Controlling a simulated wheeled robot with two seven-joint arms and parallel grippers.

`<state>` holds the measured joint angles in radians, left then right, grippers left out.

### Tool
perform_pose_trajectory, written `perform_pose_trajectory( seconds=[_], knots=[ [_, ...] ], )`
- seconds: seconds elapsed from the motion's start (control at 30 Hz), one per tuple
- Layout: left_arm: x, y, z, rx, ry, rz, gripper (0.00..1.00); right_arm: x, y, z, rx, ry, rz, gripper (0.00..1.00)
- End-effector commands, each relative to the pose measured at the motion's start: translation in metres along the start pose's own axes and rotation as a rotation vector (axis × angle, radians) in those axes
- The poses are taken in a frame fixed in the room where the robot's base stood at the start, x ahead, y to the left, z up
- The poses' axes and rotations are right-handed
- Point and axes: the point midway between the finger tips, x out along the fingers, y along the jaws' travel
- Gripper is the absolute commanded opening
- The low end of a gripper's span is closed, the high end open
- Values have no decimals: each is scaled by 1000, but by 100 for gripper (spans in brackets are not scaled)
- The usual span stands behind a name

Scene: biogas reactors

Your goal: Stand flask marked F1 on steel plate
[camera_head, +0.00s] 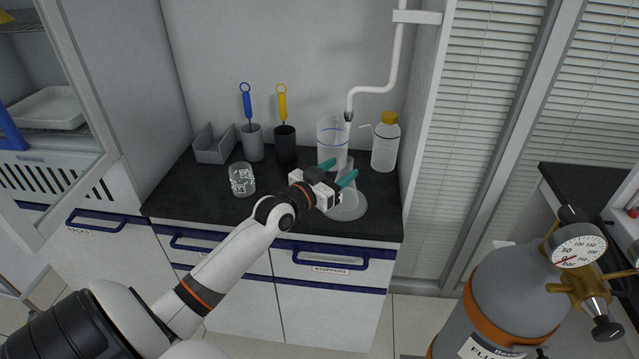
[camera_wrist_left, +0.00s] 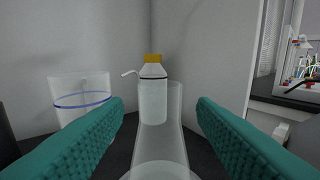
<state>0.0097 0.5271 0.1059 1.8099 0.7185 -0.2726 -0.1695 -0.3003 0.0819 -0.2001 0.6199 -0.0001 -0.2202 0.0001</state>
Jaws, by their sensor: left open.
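A clear conical flask (camera_head: 350,207) stands upright on the dark countertop at its right front. It also shows between my fingers in the left wrist view (camera_wrist_left: 159,150). No F1 mark is readable on it. My left gripper (camera_head: 343,173) is open, with its teal fingers at the flask's upper part, one on each side in the wrist view (camera_wrist_left: 160,130). I cannot tell whether they touch it. The gripper hides part of the flask. I cannot make out a steel plate in either view. My right gripper is not in view.
A marked glass beaker (camera_head: 242,180) stands left of my arm. Behind are brush holders (camera_head: 252,142), a tall clear vessel with a blue line (camera_head: 332,140) and a yellow-capped wash bottle (camera_head: 385,145). A gas cylinder (camera_head: 505,295) stands at the right. The counter's front left is clear.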

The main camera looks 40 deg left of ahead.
Motion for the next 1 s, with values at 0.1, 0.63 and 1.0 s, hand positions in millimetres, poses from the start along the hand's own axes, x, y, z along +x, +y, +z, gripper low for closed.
perform_pose_trajectory(
  seconds=[0.1, 0.63, 1.0],
  knots=[
    [-28, 0, -3, 2, 4, -1, 52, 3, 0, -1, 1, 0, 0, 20],
    [-92, 0, 0, 1, 0, -1, 52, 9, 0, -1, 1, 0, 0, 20],
    [-92, 0, 0, 1, 0, -1, 52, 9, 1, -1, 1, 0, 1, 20]
  ],
)
